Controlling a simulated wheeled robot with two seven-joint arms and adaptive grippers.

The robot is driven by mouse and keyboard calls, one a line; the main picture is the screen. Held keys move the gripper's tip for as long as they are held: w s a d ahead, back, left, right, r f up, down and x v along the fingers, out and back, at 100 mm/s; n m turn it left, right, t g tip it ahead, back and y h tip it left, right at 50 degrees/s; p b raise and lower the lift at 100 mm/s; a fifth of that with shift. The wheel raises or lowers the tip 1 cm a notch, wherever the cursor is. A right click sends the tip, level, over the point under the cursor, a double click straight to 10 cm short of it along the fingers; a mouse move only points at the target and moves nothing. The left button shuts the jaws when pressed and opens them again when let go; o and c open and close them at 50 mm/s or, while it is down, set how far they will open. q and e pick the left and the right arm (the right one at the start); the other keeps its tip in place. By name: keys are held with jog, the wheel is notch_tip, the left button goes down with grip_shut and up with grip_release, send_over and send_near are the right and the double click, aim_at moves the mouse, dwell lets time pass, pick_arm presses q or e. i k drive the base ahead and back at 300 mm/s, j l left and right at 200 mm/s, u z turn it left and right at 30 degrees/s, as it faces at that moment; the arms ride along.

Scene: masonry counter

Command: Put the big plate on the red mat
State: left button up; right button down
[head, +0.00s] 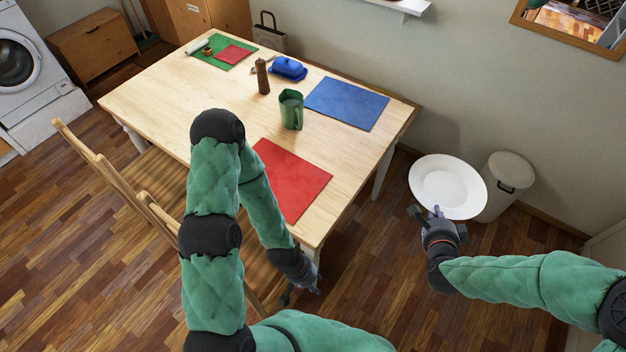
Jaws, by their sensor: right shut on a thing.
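The big white plate (447,186) is held in the air right of the table, tilted toward the camera. My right gripper (436,213) is shut on its near rim. The red mat (290,181) lies flat on the near right part of the wooden table, partly hidden by my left arm. It looks empty where it shows. My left gripper (302,294) hangs low beside the table's near corner, away from the plate. Its fingers are small and dark, and I cannot tell whether they are open.
A white bin (507,182) stands behind the plate. Chairs (150,200) stand at the left side.

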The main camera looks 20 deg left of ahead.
aim_at(276, 176)
jog(key=k+j+u, duration=0.1)
jog(key=u, duration=0.3)
jog(key=k+j+u, duration=0.1)
jog(key=j+u, duration=0.3)
jog(key=i+j+z, duration=0.1)
jog(key=j, duration=0.3)
jog(key=i+j+z, duration=0.15)
jog(key=j, duration=0.3)
